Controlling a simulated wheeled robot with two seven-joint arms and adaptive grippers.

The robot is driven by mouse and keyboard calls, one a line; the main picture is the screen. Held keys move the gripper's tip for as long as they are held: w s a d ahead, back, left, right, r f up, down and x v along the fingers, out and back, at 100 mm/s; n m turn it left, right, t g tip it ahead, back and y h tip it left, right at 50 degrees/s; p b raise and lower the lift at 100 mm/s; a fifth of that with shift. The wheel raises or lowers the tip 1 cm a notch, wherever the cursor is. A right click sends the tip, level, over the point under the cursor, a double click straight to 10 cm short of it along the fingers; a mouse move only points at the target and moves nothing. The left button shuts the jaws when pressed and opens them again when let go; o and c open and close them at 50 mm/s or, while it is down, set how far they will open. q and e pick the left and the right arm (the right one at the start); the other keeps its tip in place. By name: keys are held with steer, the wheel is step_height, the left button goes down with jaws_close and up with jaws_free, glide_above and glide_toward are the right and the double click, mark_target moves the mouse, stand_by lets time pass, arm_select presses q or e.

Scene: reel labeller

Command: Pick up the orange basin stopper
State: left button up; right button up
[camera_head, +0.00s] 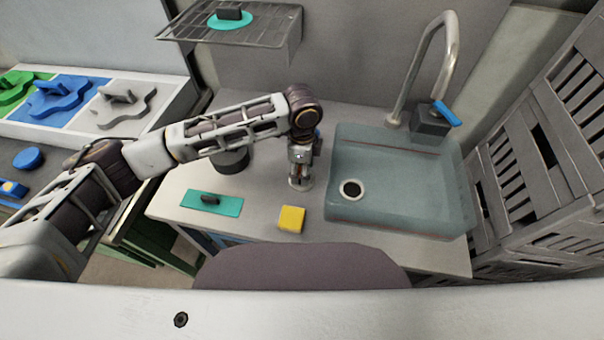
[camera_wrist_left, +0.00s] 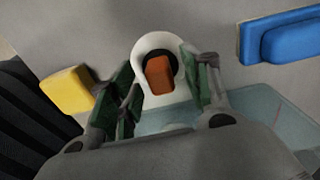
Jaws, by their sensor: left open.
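The orange basin stopper (camera_wrist_left: 159,75) shows in the left wrist view, standing in a dark opening with a white ring (camera_wrist_left: 150,42) around it. In the head view it is mostly hidden by my left gripper (camera_head: 300,179), which points down at the counter left of the basin. In the wrist view the green-padded fingers are open, one on each side of the stopper; I cannot tell whether they touch it. My right gripper is not in view.
A yellow sponge (camera_head: 291,219) lies in front of the gripper. The pale blue basin (camera_head: 395,216) with its drain (camera_head: 351,190) is at right. A teal mat (camera_head: 230,206) lies at left. A curved tap (camera_head: 434,60) rises behind the basin. A wire shelf (camera_head: 262,38) hangs above.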

arm_select(q)
steer(key=shift+f, duration=0.1)
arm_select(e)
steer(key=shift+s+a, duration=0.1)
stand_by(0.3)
arm_select(q)
jaws_close()
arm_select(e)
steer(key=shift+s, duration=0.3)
arm_select(q)
steer(key=shift+r, duration=0.85)
step_height(320, 180, up, 8)
steer(key=shift+r, duration=0.2)
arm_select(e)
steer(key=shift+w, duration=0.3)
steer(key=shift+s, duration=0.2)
arm_select(q)
steer(key=shift+d, duration=0.1)
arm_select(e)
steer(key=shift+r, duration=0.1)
